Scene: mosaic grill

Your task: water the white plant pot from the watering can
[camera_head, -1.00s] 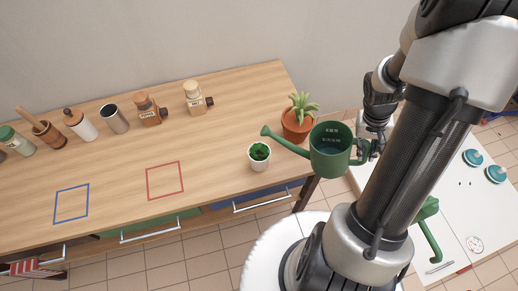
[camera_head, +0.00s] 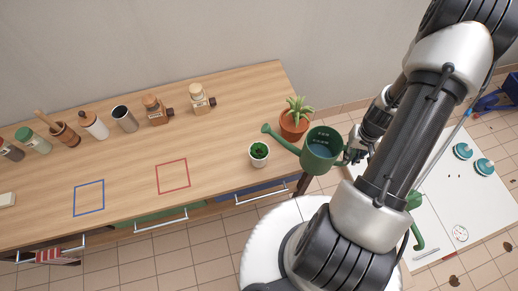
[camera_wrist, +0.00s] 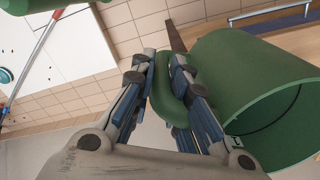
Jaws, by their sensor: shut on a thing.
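The green watering can (camera_head: 321,152) is held by its handle in my gripper (camera_head: 357,154), off the right end of the wooden counter. Its spout points left, with the rose tip (camera_head: 267,129) above the counter. In the wrist view my gripper (camera_wrist: 165,75) is shut on the green handle, and the can's open body (camera_wrist: 255,90) fills the right side. The white plant pot (camera_head: 259,158) with a small green plant stands upright on the counter near its front right corner, just below and left of the spout tip.
A terracotta pot (camera_head: 294,124) with a spiky plant stands close behind the can's spout. Several jars and grinders line the back left of the counter (camera_head: 225,140). Red (camera_head: 172,176) and blue (camera_head: 89,198) outlined squares lie clear. A white worktop (camera_head: 440,190) is at right.

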